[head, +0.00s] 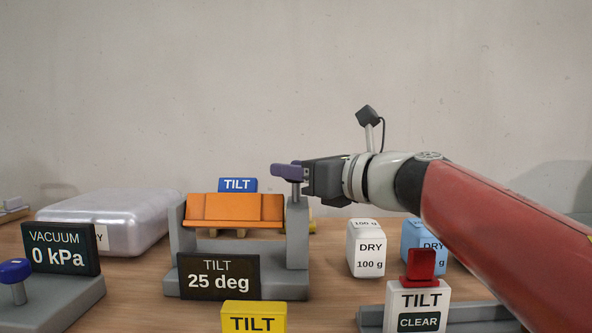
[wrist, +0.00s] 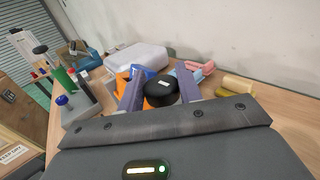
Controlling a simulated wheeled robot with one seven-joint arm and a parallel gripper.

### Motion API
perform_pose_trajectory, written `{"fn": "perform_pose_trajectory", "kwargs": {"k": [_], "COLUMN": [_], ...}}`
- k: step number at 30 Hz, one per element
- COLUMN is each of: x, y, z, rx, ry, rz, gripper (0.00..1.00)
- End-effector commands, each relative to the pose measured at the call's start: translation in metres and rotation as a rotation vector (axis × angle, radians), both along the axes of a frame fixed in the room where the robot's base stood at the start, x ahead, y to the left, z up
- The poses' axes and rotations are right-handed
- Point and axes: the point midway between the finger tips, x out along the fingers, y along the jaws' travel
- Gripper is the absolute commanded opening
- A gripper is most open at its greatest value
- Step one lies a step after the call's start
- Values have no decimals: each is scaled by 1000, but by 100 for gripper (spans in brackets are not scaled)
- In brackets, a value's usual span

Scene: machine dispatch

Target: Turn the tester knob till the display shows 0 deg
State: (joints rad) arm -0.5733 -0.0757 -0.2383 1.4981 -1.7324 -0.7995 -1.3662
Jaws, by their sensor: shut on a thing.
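The tilt tester (head: 236,270) is a grey stand holding an orange cradle (head: 235,208) between two uprights. Its dark display (head: 217,279) reads "TILT 25 deg". My gripper (head: 288,171) is at the top of the right upright, its purple fingers level with the stem there. In the wrist view the purple fingers (wrist: 159,92) are on either side of a round black knob (wrist: 161,87), shut on it. The knob is mostly hidden by the fingers in the head view.
A vacuum unit (head: 80,300) with a blue knob, reading 0 kPa, stands at the left. A silvery bag (head: 125,218) lies behind it. White (head: 367,246) and blue (head: 420,238) DRY packs stand at the right. A yellow TILT sign (head: 254,317) is in front.

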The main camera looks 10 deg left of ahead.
Motion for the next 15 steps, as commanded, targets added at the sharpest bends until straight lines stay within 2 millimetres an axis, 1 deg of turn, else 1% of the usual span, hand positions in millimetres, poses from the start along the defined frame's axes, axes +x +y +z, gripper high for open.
{"fn": "perform_pose_trajectory", "kwargs": {"k": [9, 15], "x": [-1, 0], "y": [-1, -1], "z": [2, 1], "rx": [0, -1], "ry": [0, -1], "rz": [-233, -335], "gripper": [12, 12]}}
